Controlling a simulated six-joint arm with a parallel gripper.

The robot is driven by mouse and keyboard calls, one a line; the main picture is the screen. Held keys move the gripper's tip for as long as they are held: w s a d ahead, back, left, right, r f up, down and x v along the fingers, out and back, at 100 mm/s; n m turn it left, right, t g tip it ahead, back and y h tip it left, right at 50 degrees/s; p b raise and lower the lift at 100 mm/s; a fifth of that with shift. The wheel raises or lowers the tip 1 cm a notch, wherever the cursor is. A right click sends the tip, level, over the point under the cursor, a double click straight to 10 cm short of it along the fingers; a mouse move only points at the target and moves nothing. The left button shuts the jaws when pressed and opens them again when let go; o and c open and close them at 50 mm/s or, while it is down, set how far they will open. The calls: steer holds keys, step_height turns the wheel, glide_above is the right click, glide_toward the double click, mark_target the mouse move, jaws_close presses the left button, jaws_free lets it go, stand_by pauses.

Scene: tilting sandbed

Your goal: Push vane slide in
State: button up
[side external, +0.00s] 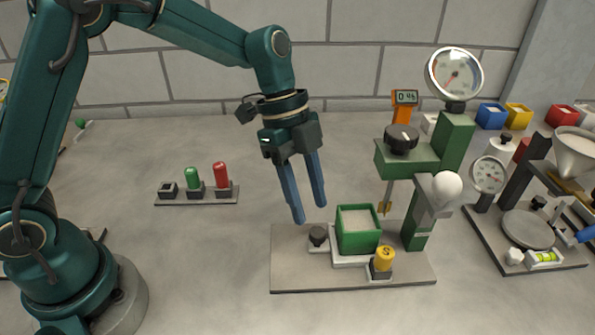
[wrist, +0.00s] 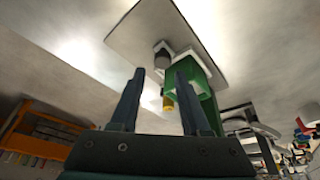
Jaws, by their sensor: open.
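My gripper (side external: 309,213) is open and empty, pointing down above the left part of a grey base plate (side external: 290,276). Its two blue fingers also show in the wrist view (wrist: 160,73). A dark knob (side external: 318,236) sits on a pale slide piece at the left of a green sand-filled box (side external: 358,238). The fingertips are just above and left of this knob, apparently apart from it. In the wrist view the knob (wrist: 162,55) shows beyond the fingertips. A brass vane (side external: 384,208) hangs on a rod right of the box. I cannot tell which part is the vane slide.
A yellow knob (side external: 383,259) stands in front of the box. A green column (side external: 421,210) with a dial gauge (side external: 454,74) and black dial knob (side external: 401,138) rises at right. A switch strip (side external: 196,196) lies at left. The bench between strip and plate is clear.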

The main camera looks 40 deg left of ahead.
mark_target(318, 231)
steer(key=shift+a+f+h, duration=0.2)
steer(key=shift+f+h, duration=0.05)
steer(key=shift+h, duration=0.05)
steer(key=shift+x, duration=2.3)
steer(key=shift+w, duration=0.15)
jaws_close()
